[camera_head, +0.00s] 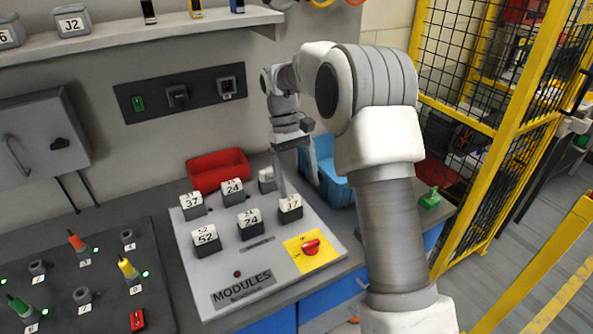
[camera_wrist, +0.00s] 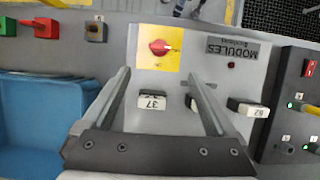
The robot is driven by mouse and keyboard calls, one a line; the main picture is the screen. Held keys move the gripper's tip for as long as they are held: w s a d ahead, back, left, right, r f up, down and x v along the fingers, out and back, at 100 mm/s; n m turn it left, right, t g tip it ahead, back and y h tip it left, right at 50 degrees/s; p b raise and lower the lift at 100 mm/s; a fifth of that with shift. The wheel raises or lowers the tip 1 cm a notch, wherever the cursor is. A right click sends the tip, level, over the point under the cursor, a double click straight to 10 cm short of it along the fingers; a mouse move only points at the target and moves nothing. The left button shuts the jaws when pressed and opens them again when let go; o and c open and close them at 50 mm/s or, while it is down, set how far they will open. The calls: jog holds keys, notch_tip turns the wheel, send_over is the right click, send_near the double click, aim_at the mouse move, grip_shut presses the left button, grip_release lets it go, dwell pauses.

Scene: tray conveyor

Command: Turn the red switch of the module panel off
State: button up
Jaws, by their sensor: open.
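The module panel (camera_head: 224,271) is a light grey plate on the bench, labelled MODULES. Its red rotary switch (camera_head: 311,247) sits on a yellow square at the panel's right front. In the wrist view the red switch (camera_wrist: 160,47) is at the top middle, beyond the fingertips. My gripper (camera_head: 296,188) is above the back right of the panel, pointing down. In the wrist view my gripper (camera_wrist: 158,75) has its two fingers wide apart and empty, with a module marked 37 (camera_wrist: 152,101) showing between them. The gripper touches nothing that I can make out.
Several numbered modules, such as the 52 one (camera_head: 206,240), stand on the panel. A red bin (camera_head: 218,170) and a blue bin (camera_head: 326,172) stand behind. A connector board (camera_head: 84,283) lies to the left. A yellow fence (camera_head: 497,140) is at the right.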

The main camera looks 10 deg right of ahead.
jog(key=shift+v, duration=1.15)
jog(key=s+d+r+m+t, duration=0.15)
jog(key=s+r+t, duration=0.35)
jog(key=s+r, duration=0.65)
jog(key=s+f+m+t+y, duration=0.1)
jog(key=s+t, duration=0.3)
jog(key=s, duration=1.2)
jog(key=shift+d+f+m+t, duration=0.4)
jog(key=shift+d+m, duration=0.1)
jog(key=shift+m, duration=0.15)
